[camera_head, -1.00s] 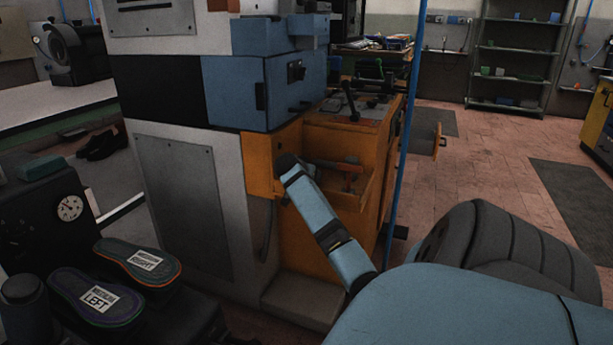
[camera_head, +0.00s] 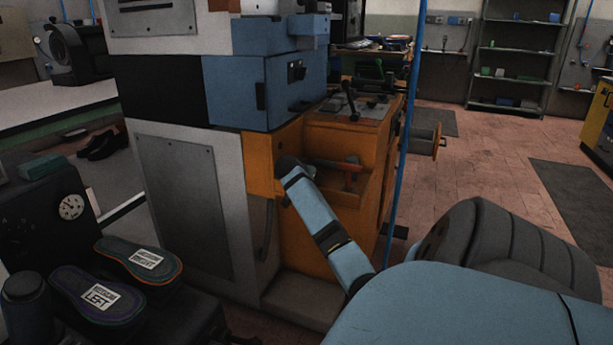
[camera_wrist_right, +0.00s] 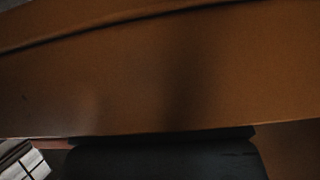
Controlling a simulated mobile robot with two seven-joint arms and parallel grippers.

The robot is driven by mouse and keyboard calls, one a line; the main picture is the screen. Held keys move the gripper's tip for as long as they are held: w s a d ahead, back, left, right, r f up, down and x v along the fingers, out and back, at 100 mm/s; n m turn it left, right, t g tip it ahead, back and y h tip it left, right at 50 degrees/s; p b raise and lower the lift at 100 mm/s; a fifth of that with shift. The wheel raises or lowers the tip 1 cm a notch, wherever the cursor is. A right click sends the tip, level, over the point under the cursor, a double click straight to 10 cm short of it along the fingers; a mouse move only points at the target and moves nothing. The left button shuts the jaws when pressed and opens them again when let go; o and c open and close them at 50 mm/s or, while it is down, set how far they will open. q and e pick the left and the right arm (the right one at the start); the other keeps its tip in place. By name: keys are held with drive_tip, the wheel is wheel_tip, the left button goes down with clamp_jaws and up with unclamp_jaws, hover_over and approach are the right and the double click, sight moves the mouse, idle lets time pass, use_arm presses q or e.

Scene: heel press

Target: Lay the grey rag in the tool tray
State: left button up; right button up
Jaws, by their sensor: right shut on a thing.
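The grey rag is not distinguishable in either view. In the right wrist view a dark part of my right gripper (camera_wrist_right: 160,160) lies along the bottom, close to a brown-orange panel (camera_wrist_right: 150,85). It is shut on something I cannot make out. My left gripper is not in view.
A blue-and-white machine (camera_head: 263,90) stands beside the orange cabinet (camera_head: 375,130). A thin blue upright pole (camera_head: 407,130) rises at its right. Two labelled insoles (camera_head: 98,297) lie at the lower left.

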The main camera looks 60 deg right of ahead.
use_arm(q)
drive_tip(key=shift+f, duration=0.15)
use_arm(e)
drive_tip(key=shift+a+f, duration=0.25)
drive_tip(key=shift+f, duration=0.7)
drive_tip(key=o, duration=1.1)
drive_tip(key=shift+c, duration=0.2)
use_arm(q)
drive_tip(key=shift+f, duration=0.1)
use_arm(e)
drive_tip(key=shift+a+r, duration=0.2)
drive_tip(key=shift+a, duration=0.15)
use_arm(q)
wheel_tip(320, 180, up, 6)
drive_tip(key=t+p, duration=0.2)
drive_tip(key=p, duration=0.3)
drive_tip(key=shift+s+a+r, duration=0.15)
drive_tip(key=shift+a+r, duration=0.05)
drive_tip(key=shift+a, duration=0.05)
use_arm(e)
drive_tip(key=d+r+v, duration=0.1)
drive_tip(key=v, duration=1.2)
drive_tip(key=shift+a+r, duration=0.25)
drive_tip(key=shift+r, duration=0.3)
